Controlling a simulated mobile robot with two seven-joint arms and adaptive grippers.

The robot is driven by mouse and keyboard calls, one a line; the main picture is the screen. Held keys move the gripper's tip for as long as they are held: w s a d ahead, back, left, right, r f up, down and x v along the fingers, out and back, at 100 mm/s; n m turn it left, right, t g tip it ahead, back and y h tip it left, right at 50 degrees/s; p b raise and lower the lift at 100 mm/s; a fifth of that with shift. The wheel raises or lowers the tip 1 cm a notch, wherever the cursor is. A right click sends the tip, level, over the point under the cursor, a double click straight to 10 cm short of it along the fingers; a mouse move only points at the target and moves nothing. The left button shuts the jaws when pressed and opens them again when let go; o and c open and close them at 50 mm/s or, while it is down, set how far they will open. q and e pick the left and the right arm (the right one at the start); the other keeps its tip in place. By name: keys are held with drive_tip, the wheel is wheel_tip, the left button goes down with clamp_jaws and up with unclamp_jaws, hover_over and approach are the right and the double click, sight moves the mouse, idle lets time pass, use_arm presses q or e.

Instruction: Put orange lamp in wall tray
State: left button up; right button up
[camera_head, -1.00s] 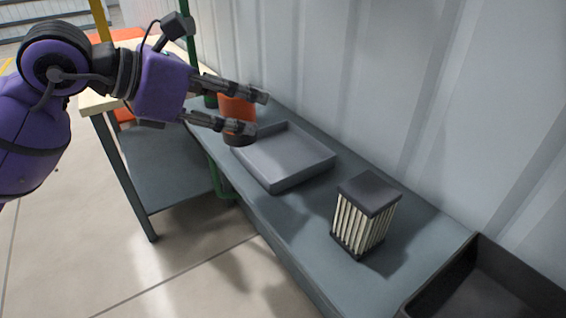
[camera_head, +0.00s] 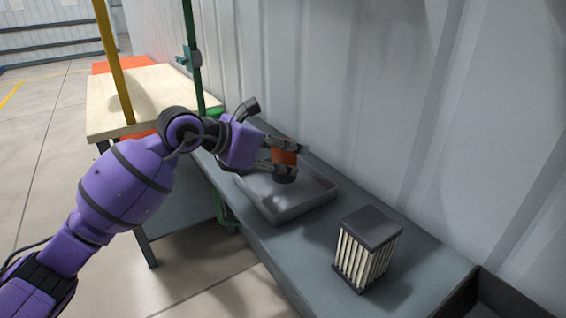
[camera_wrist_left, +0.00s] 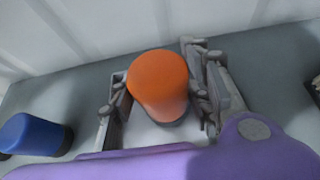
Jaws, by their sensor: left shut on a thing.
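The orange lamp (camera_head: 284,160) is a short orange cylinder with a dark base. My left gripper (camera_head: 289,161) is shut on it, with one finger on each side. The lamp is upright over the grey wall tray (camera_head: 290,211), inside its outline towards the back; I cannot tell whether its base touches the tray floor. In the left wrist view the orange lamp (camera_wrist_left: 158,84) stands between the two fingers, with the pale tray floor below it. My right gripper is not in view.
A ribbed filter block with dark ends (camera_head: 366,248) stands on the grey shelf right of the tray. A dark bin (camera_head: 494,300) is at the lower right corner. A corrugated wall (camera_head: 400,90) bounds the back.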

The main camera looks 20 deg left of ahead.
use_arm(q)
drive_tip(key=shift+f, duration=1.55)
drive_tip(key=o, duration=1.2)
drive_tip(key=shift+o, duration=0.2)
drive_tip(key=shift+r, duration=0.15)
drive_tip(key=v, duration=1.2)
drive_tip(key=shift+b, duration=0.35)
drive_tip(key=shift+s, duration=0.1)
